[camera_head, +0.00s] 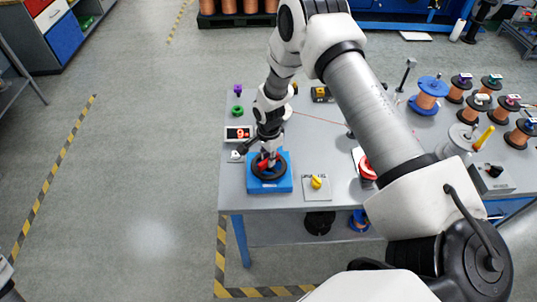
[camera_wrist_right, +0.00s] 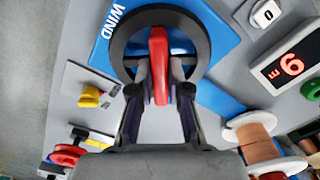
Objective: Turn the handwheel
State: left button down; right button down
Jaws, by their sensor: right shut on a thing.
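The handwheel (camera_wrist_right: 207,35) is a black ring with a red bar (camera_wrist_right: 159,62) across it. It is mounted on a blue block marked WIND (camera_wrist_right: 100,57). In the head view, the handwheel (camera_head: 256,174) and its blue block (camera_head: 283,185) sit near the front left of the table. My right gripper (camera_wrist_right: 159,78) reaches down over the wheel, with one finger on each side of the red bar, shut on it. It also shows in the head view (camera_head: 268,160), where it partly covers the wheel.
A display reading 9 (camera_head: 238,133) stands behind the block. A plate with a yellow knob (camera_head: 317,182) is just right of it. My right arm hides part of the table.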

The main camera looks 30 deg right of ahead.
jog(key=c, duration=1.1)
grip_release()
jog(key=shift+d, duration=0.1)
notch_tip(320, 180, up, 12)
jog(key=shift+f, duration=0.1)
